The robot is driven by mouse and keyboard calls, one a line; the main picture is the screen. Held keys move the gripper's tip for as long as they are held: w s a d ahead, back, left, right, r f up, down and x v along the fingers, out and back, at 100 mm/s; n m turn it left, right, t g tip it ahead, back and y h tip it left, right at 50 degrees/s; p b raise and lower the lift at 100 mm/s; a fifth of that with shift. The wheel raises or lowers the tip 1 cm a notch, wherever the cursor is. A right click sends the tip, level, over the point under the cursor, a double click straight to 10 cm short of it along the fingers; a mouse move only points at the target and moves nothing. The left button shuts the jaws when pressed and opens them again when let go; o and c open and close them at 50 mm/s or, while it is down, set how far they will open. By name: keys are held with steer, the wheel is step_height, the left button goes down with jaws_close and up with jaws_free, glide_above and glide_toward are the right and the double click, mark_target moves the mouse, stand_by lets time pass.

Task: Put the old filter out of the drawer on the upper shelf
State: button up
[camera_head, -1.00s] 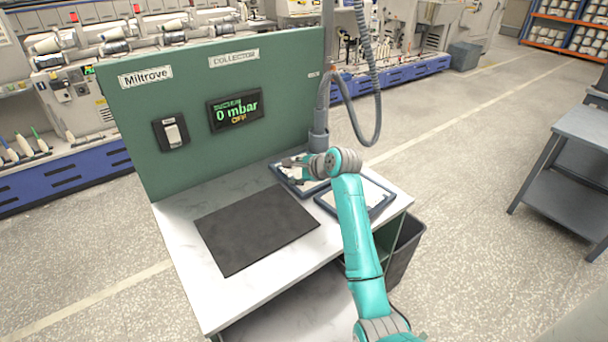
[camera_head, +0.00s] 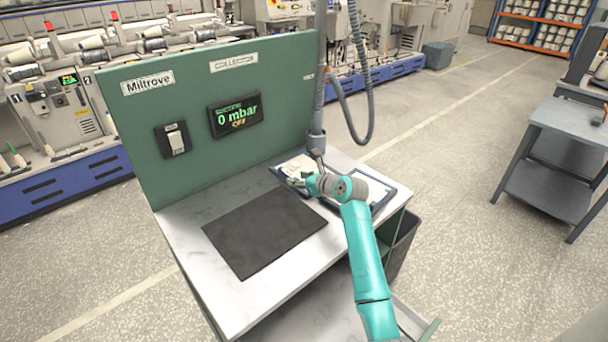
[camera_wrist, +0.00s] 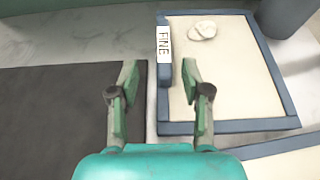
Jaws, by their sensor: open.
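My gripper (camera_wrist: 160,75) is open and empty above the worktop. It also shows in the head view (camera_head: 297,181), over the blue-framed trays. In the wrist view its fingers straddle the gap between a dark mat and the left edge of a blue-framed cream panel (camera_wrist: 240,112) labelled FINE. A small whitish lump (camera_wrist: 204,30) lies on that panel. Part of a second blue frame (camera_wrist: 265,149) shows at lower right. A pale panel with a green end (camera_head: 428,329) sticks out low at the bottom right, perhaps the drawer. I cannot identify the old filter.
The dark mat (camera_head: 262,232) lies flat on the white worktop (camera_head: 180,225). A green back panel (camera_head: 200,150) carries a switch and a display reading 0 mbar, OFF. A dark bin (camera_head: 403,247) and a grey two-level table (camera_head: 570,118) stand right.

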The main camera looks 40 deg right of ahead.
mark_target(292, 176)
steer(key=shift+d+x, duration=0.1)
steer(key=shift+x, duration=1.5)
steer(key=shift+d+x, duration=0.15)
steer(key=shift+x, duration=1.45)
steer(key=shift+r, duration=0.1)
jaws_close()
